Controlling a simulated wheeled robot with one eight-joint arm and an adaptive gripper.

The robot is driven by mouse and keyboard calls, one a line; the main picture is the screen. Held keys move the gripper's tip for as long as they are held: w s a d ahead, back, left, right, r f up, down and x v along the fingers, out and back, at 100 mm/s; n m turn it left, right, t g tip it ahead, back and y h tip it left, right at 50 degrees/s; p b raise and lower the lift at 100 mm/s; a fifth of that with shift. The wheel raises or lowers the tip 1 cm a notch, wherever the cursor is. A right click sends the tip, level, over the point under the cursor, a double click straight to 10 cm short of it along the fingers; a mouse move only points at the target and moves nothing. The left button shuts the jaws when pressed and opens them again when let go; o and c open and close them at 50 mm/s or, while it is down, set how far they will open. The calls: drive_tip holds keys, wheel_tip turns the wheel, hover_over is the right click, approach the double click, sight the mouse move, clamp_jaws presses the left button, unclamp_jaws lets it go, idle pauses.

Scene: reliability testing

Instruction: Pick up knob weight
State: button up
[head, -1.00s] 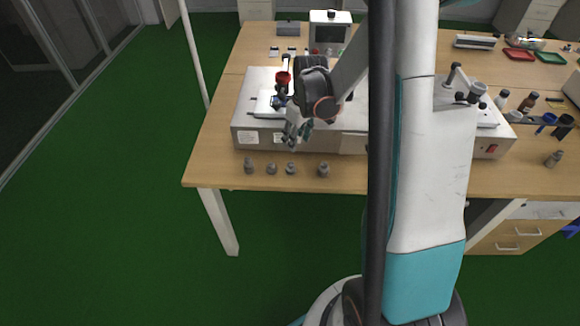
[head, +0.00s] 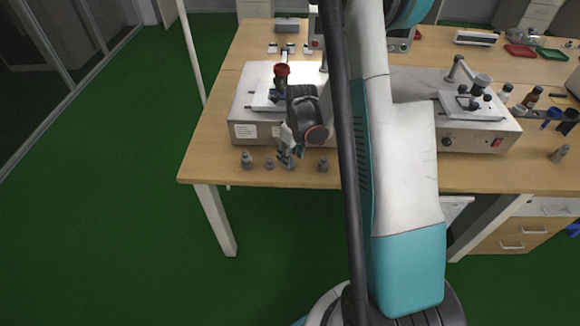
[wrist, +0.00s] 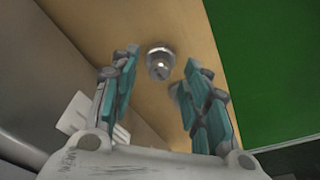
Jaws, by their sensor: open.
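Several small grey metal knob weights stand in a row along the front edge of the wooden table. In the head view one weight (head: 247,160) is at the left end, a smaller one (head: 269,164) beside it, and another (head: 323,165) at the right. My gripper (head: 290,158) points down over the weight between these, partly hiding it. In the wrist view a round weight (wrist: 159,62) shows in the gap between the teal fingers of my open gripper (wrist: 160,74), just beyond the tips, with no visible grip. Another grey piece is partly hidden by the right finger.
A white instrument box (head: 243,128) stands just behind the weights, with a red-topped device (head: 281,71) on it. A second instrument (head: 480,138) is to the right. The table (head: 212,165) has bare surface at its front left.

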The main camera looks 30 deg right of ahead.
wheel_tip(320, 180, down, 2)
drive_tip(key=shift+w, duration=0.15)
drive_tip(key=shift+r, duration=0.1)
clamp_jaws()
wheel_tip(320, 180, up, 20)
drive_tip(key=p, duration=0.6)
drive_tip(key=shift+f+b, duration=6)
drive_tip(key=shift+f, duration=2.35)
